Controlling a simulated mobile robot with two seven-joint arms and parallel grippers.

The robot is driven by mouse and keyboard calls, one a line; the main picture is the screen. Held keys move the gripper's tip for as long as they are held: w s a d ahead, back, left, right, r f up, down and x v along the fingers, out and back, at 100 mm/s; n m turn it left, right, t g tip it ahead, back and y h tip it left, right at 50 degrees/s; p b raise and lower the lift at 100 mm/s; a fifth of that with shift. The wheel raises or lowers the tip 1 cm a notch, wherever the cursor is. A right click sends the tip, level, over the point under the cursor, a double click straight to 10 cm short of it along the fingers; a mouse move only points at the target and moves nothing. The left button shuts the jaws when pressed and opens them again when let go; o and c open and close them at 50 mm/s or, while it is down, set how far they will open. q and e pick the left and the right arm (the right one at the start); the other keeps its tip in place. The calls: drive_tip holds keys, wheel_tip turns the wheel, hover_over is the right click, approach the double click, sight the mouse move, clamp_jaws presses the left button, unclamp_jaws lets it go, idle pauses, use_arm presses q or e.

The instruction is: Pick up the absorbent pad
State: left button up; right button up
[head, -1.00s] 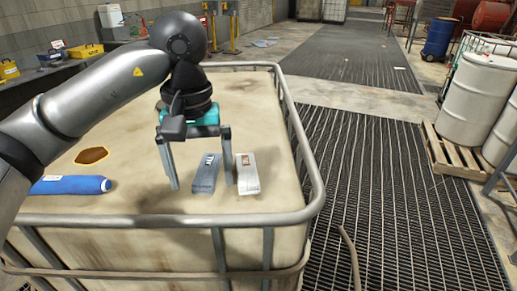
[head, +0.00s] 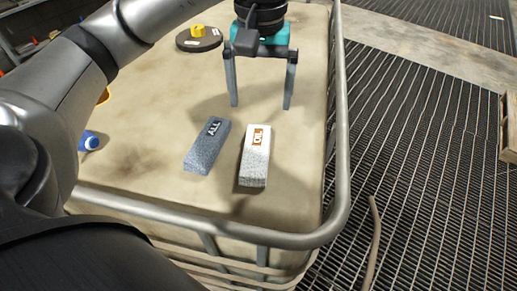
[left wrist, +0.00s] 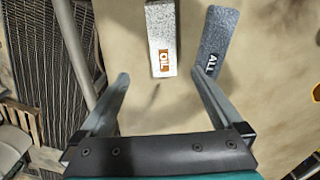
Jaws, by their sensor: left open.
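Two block-shaped pads lie side by side on the stained beige tank top (head: 150,170). The grey pad (head: 208,146) is labelled ALL. The white speckled pad (head: 255,160) is labelled OIL and lies to its right. My left gripper (head: 260,106) is open and empty, pointing down on the far side of the pads. In the left wrist view, the white pad (left wrist: 161,30) shows beyond the gap between the fingers. The grey pad (left wrist: 215,45) there is partly covered by the right-hand finger. Neither pad is gripped. My right gripper is not in view.
A metal rail (head: 341,120) edges the tank top, close to the white pad's right. A blue cylinder (head: 90,142) lies at the left. A dark round lid (head: 198,39) with a yellow piece sits farther back. Grating lies beyond the rail.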

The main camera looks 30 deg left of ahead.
use_arm(q)
hover_over(257, 146)
drive_tip(key=f, duration=0.7)
drive_tip(key=shift+w+d+f, duration=0.1)
drive_tip(key=shift+w+f, duration=0.15)
drive_tip(key=shift+w, duration=0.05)
drive_tip(key=shift+s+f+p, duration=0.2)
drive_tip(key=shift+f+p, duration=0.2)
drive_tip(key=shift+f, duration=0.75)
drive_tip(key=shift+s+f+p, duration=0.2)
drive_tip(key=shift+f+p, duration=0.15)
drive_tip(key=shift+f, duration=1.15)
drive_tip(key=shift+w, duration=0.1)
drive_tip(key=c, duration=1.4)
